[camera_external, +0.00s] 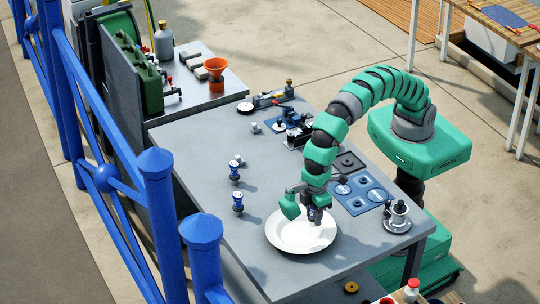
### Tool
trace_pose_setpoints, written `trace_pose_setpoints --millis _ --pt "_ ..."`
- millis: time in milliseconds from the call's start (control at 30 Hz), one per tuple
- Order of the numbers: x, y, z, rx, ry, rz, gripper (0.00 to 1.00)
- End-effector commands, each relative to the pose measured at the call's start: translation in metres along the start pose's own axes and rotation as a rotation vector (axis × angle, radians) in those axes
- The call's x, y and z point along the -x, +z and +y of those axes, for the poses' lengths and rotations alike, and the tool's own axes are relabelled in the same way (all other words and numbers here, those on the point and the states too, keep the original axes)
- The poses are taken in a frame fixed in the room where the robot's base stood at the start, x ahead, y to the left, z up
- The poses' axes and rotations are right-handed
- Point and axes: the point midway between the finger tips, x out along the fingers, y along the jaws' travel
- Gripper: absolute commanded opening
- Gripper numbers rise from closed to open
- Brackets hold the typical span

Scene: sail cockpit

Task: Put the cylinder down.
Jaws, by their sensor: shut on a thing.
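My gripper (314,221) points down over a white round plate (288,243) near the front of the grey table. It is shut on a small dark, bluish cylinder (315,214), mostly hidden by the fingers. The cylinder looks upright, over the upper right part of the plate. I cannot tell whether its lower end touches the plate.
Two small blue-and-white pieces (237,201) stand left of the plate. A blue panel with round recesses (361,193) and a metal round fitting (397,217) lie to the right. Blue railings (160,215) line the left. The table's (190,145) left middle is clear.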

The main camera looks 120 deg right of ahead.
Motion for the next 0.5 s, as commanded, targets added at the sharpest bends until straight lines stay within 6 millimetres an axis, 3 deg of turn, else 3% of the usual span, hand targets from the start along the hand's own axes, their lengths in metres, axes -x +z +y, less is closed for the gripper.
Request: trace_pose_setpoints --millis 200,500 --pt "-0.002 -0.020 -0.008 0.001 -0.001 0.003 0.08" --pt "-0.004 -0.033 -0.013 0.000 0.001 0.000 0.08"
